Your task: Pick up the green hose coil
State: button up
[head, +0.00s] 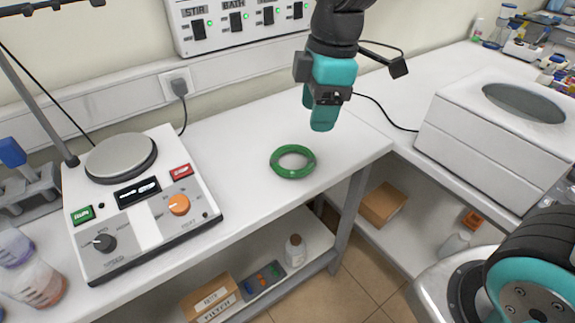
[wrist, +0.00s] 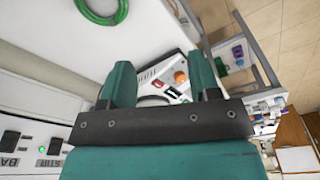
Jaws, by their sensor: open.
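The green hose coil (head: 293,174) lies flat as a ring on the white bench top, near its front right corner. In the wrist view the coil (wrist: 99,21) shows at the top left, partly cut off by the picture edge. My gripper (head: 322,118) hangs above the bench, behind and to the right of the coil, and is apart from it. In the wrist view my gripper's two teal fingers (wrist: 160,76) stand apart with nothing held between them.
A hotplate stirrer (head: 140,200) stands left of the coil. A white box-shaped bath (head: 495,150) sits on the right bench. A switch panel (head: 240,22) and a plugged socket (head: 176,84) are on the back wall. The bench around the coil is clear.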

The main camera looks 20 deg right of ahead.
jog(key=w+d+f+n+h, duration=0.1)
jog(key=w+d+f+n, duration=0.1)
jog(key=w+f+n, duration=0.45)
jog(key=m, duration=0.1)
send_over(304, 168)
jog(key=f, duration=0.4)
jog(key=f+p, duration=0.1)
jog(key=f, duration=0.4)
jog(key=shift+s+d, duration=0.15)
jog(key=shift+s, duration=0.05)
jog(key=shift+w+f+p, duration=0.15)
jog(key=shift+f+p, duration=0.25)
jog(key=shift+f, duration=1.15)
jog(key=shift+w+f+p, duration=0.1)
jog(key=shift+f+p, duration=0.3)
jog(key=shift+f, duration=1.1)
jog(key=shift+c, duration=0.4)
jog(key=c, duration=0.9)
